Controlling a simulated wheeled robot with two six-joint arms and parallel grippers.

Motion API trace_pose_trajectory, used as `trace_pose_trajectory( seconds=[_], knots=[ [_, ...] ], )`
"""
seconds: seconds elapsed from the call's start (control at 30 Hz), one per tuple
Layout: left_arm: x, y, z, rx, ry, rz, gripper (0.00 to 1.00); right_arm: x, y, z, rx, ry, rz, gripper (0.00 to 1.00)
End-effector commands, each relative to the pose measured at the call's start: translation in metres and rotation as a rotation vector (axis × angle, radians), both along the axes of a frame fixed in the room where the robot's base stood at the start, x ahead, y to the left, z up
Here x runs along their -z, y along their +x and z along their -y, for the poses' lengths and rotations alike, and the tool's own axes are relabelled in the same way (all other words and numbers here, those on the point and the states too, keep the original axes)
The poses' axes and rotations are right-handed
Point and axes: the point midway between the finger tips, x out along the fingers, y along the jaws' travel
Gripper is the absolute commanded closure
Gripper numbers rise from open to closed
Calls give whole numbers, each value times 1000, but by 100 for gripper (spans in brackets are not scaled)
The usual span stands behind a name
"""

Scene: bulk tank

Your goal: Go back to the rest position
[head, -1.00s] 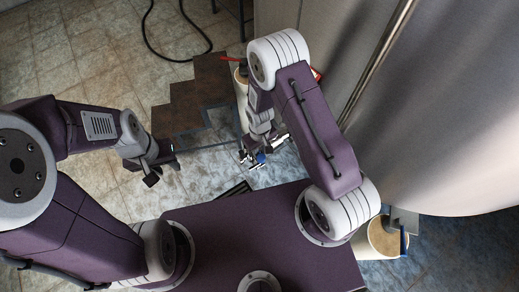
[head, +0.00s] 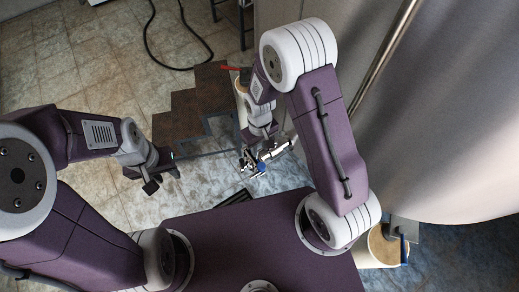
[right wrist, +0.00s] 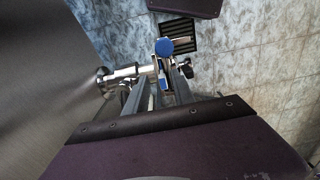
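My right gripper (head: 256,168) is low beside the tank's outlet, at the metal valve pipe (head: 279,150) with blue parts. In the right wrist view my right gripper's two grey fingers (right wrist: 161,88) are spread apart. A blue and white valve part (right wrist: 163,75) shows between or just beyond them, below a round blue cap (right wrist: 176,46); I cannot tell whether a finger touches it. The metal pipe (right wrist: 130,73) runs left to the tank. My left gripper (head: 161,179) is open and empty above the floor on the left.
The large grey tank (head: 450,120) fills the right side. A floor drain grate (right wrist: 178,35) lies below the valve. A pale bucket (head: 384,247) stands at the tank's foot. Dark floor tiles (head: 203,97) and a black hose (head: 150,40) lie behind. The tiled floor at left is clear.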

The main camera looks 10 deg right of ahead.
Motion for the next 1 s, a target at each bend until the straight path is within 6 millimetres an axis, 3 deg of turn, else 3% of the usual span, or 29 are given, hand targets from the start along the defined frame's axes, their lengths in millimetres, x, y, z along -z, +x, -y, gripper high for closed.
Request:
trace_pose_trajectory(
  seconds=[0.63,0.7,0.8,0.9,1.0],
  knots=[
    [0,0,0,0,0,0,64,0,1,2,8,1,3,70],
    [0,0,0,0,0,0,64,-16,15,8,33,12,49,70],
    [0,0,0,0,0,0,64,-65,29,28,105,33,153,70],
    [0,0,0,0,0,0,64,-105,9,53,197,42,206,70],
    [0,0,0,0,0,0,64,-125,-27,70,284,45,209,70]
  ],
)
